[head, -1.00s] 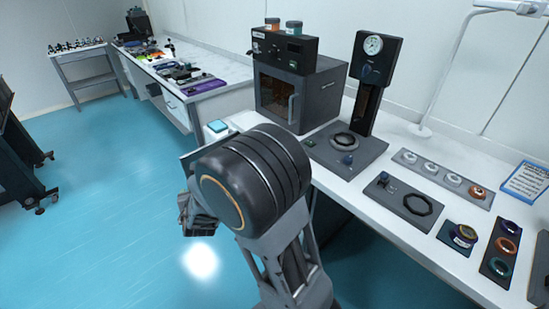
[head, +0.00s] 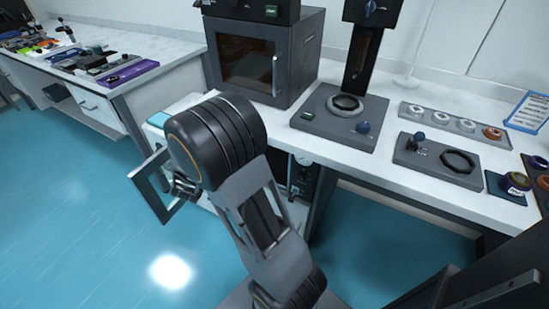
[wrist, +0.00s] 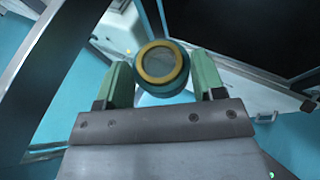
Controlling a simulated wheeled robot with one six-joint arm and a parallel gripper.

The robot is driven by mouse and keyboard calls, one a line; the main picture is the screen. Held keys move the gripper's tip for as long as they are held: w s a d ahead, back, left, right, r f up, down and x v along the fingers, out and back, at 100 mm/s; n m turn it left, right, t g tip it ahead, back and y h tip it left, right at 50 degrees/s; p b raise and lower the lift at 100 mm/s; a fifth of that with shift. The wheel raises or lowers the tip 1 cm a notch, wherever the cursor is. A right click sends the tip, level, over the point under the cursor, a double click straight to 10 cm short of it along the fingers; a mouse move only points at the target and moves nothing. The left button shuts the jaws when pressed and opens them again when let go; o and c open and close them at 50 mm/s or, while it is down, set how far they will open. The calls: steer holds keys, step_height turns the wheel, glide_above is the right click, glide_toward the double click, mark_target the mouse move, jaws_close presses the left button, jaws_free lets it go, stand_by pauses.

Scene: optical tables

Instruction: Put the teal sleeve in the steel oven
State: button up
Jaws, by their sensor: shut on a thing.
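In the wrist view, the teal sleeve (wrist: 162,88), round with a yellow-gold ring around its grey centre, sits between the green fingers of my gripper (wrist: 163,78). The gripper is shut on it. In the head view, my wrist hides the fingers and the sleeve. The steel oven (head: 312,50) stands on the white bench behind and right of my wrist. Its dark glass door (head: 246,68) looks shut, with an upright handle (head: 275,76) on its right side. The sleeve is outside the oven, in front of the bench.
A press with a tall column (head: 362,55) stands right of the oven. A grey plate with a dark ring (head: 425,164) lies farther right. A blue-topped block (head: 170,112) lies at the bench's left end. Open blue floor (head: 80,210) lies to the left.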

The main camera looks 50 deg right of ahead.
steer(key=s+d+f+m+g+h+b, duration=0.35)
steer(key=d+f+m+g+b, duration=0.2)
steer(key=d+f+b, duration=0.65)
steer(key=shift+g, duration=0.25)
steer(key=r+x, duration=0.1)
steer(key=x, duration=0.4)
steer(key=d+r+x, duration=0.1)
steer(key=x, duration=0.4)
steer(key=r+x, duration=0.1)
steer(key=x, duration=0.5)
steer(key=shift+w+d+r+b, duration=0.15)
steer(key=shift+w+r+b, duration=0.1)
steer(key=shift+r+b, duration=0.1)
steer(key=shift+f+b, duration=0.9)
steer(key=shift+f, duration=0.85)
steer(key=shift+f, duration=0.1)
steer(key=shift+f, duration=0.15)
steer(key=o, duration=1.1)
